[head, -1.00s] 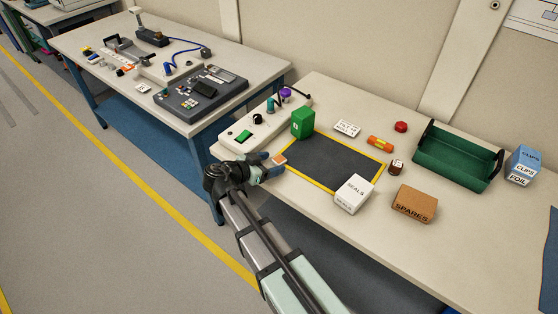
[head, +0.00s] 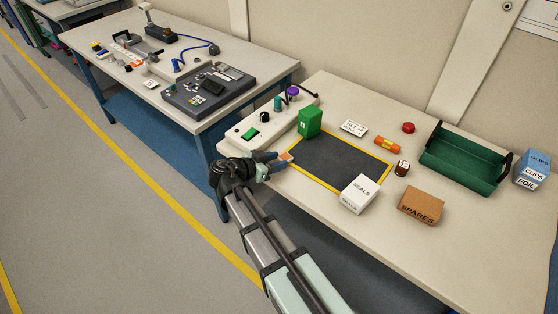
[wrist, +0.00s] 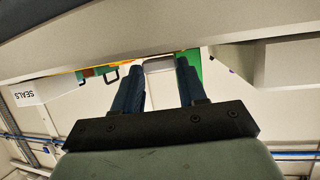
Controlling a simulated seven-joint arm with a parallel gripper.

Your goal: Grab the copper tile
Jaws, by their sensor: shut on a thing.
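The copper tile (head: 286,156) is a small orange-brown square with a pale edge. In the head view it is at my fingertips, by the left corner of the yellow-edged dark mat (head: 338,163). My gripper (head: 281,159) has its blue-grey fingers shut on the tile. In the wrist view, my gripper (wrist: 159,68) has a pale grey block face between its two fingers; the copper face does not show there. I cannot tell whether the tile still touches the table.
A green box (head: 310,122) stands at the mat's upper left, near the control panel (head: 249,133). A SPARES box (head: 420,205), an orange cylinder (head: 387,144) and a green tray (head: 465,160) are further right.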

